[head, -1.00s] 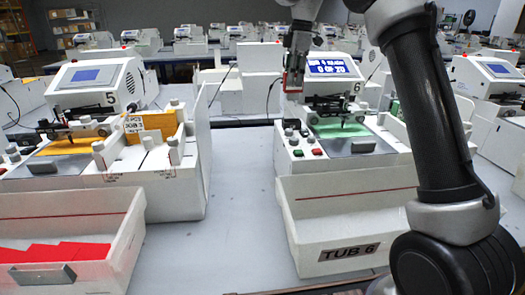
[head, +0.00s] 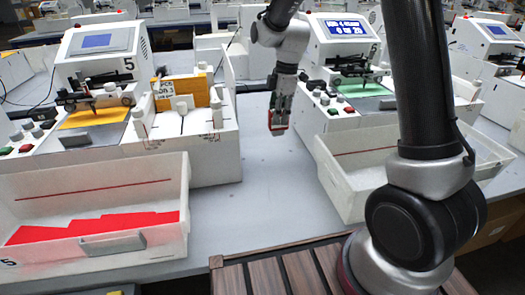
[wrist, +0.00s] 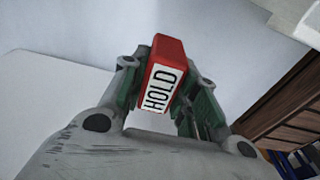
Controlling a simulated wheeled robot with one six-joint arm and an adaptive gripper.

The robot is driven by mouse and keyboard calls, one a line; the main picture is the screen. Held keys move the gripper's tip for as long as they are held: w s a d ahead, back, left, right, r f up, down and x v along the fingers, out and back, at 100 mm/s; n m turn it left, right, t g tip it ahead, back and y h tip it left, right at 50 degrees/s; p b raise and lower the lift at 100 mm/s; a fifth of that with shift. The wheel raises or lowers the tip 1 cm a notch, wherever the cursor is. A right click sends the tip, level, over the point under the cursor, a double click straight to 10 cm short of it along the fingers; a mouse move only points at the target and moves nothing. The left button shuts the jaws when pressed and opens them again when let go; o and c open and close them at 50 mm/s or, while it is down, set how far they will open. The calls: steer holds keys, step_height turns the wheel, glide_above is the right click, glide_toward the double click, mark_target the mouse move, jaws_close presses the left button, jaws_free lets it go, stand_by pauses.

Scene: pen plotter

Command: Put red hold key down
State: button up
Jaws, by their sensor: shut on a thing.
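The red hold key (wrist: 166,62) is a red block with a white label reading HOLD. It fills the space between the fingers of my gripper (wrist: 160,85) in the wrist view. In the head view my gripper (head: 279,118) hangs fingers down over the grey table, between the two plotters, with a bit of the red key (head: 278,131) showing at its tips. The fingers are shut on the key. The key appears to be above the table, but its exact height is hard to tell.
Plotter 5 (head: 110,65) stands at left, with a white tub (head: 165,170) of red sheets before it. Another plotter (head: 340,35) and its tub (head: 345,185) stand at right. Bare grey table (head: 255,185) lies between them. A brown slatted surface (head: 285,275) is at the front.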

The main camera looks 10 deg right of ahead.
mark_target(277, 129)
steer(key=f, duration=0.4)
steer(key=w+f, duration=0.1)
steer(key=f, duration=0.1)
steer(key=shift+f, duration=1.9)
steer(key=o, duration=1)
steer(key=shift+f, duration=0.15)
steer(key=shift+c, duration=0.2)
